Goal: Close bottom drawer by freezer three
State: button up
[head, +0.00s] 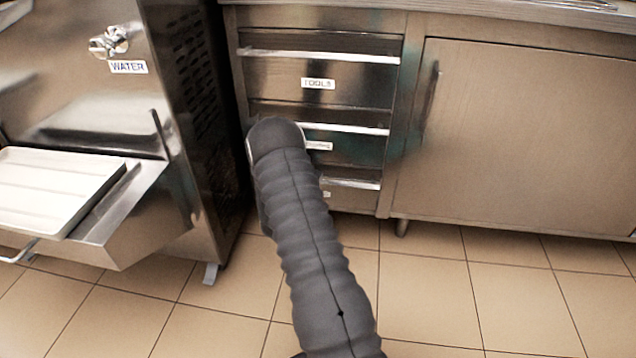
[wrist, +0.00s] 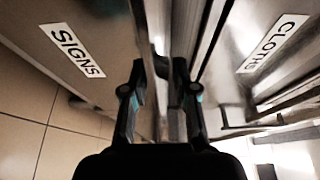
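The bottom drawer (head: 350,195) is the lowest of three in the steel cabinet; my arm hides much of its front. In the wrist view its front, labelled SIGNS (wrist: 77,51), fills the left side. I cannot tell how far out it stands. My gripper (wrist: 159,68) is open, its two dark fingers apart, close to the drawer's upper edge and bright metal strip. Whether they touch is unclear. In the head view my gripper is hidden behind my arm.
Above are the middle drawer, labelled CLOTHS (wrist: 273,44), and the TOOLS drawer (head: 345,88). A cupboard door (head: 520,130) is at the right. A freezer (head: 170,120) with a white tray (head: 60,185) stands at the left. The tiled floor (head: 430,300) is clear.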

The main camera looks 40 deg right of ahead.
jog(key=shift+o, duration=0.7)
jog(key=shift+a, duration=0.1)
jog(key=shift+s+a, duration=0.1)
jog(key=shift+a, duration=0.1)
jog(key=v, duration=1.1)
jog(key=shift+a, duration=0.25)
jog(key=shift+s, duration=0.1)
